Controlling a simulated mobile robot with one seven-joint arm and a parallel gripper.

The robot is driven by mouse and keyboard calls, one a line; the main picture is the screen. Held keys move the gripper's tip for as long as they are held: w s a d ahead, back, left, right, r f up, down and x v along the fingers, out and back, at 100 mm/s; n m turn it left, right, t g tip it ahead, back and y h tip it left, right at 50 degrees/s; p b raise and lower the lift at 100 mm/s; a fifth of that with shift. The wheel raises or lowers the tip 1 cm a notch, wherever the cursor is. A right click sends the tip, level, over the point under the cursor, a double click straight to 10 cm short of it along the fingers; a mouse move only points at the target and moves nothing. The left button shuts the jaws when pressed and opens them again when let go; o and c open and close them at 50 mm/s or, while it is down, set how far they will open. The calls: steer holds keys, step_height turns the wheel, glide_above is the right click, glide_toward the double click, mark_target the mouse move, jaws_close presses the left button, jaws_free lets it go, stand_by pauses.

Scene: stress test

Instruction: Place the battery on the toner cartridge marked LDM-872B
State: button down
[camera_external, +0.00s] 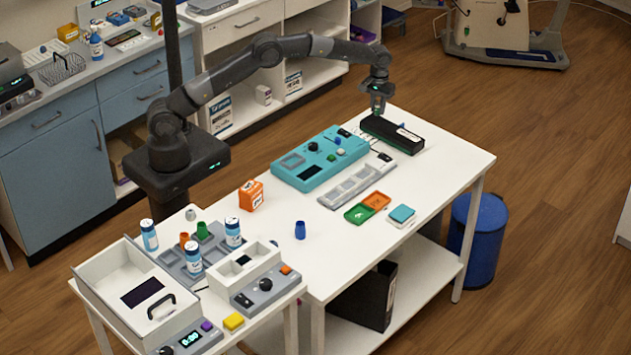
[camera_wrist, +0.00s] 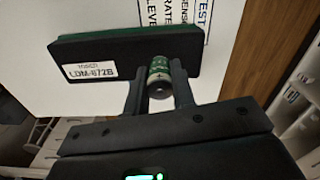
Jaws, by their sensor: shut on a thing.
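The toner cartridge (camera_external: 398,136) is a long black box at the back right of the white table. In the wrist view the black cartridge (camera_wrist: 95,58) shows a white label reading TONER LDM-872B. My gripper (camera_external: 377,110) is over the cartridge's far left end in the external view. In the wrist view my gripper (camera_wrist: 159,78) is shut on a green and silver battery (camera_wrist: 158,66), held between its two fingers at the cartridge's right end. I cannot tell whether the battery touches the cartridge. The battery is too small to make out in the external view.
A teal control panel (camera_external: 318,160) and a grey slotted tray (camera_external: 355,182) lie left of the cartridge. Green and orange trays (camera_external: 374,200) and a teal-topped block (camera_external: 402,214) are nearer the front. The table's right end (camera_external: 455,160) is clear.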

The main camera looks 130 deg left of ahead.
mark_target(378, 115)
steer(key=shift+s+a+f, duration=0.15)
steer(key=shift+a+f, duration=0.1)
steer(key=shift+f, duration=1.9)
steer(key=shift+f, duration=0.1)
steer(key=c, duration=1.2)
jaws_free()
steer(key=shift+c, duration=0.2)
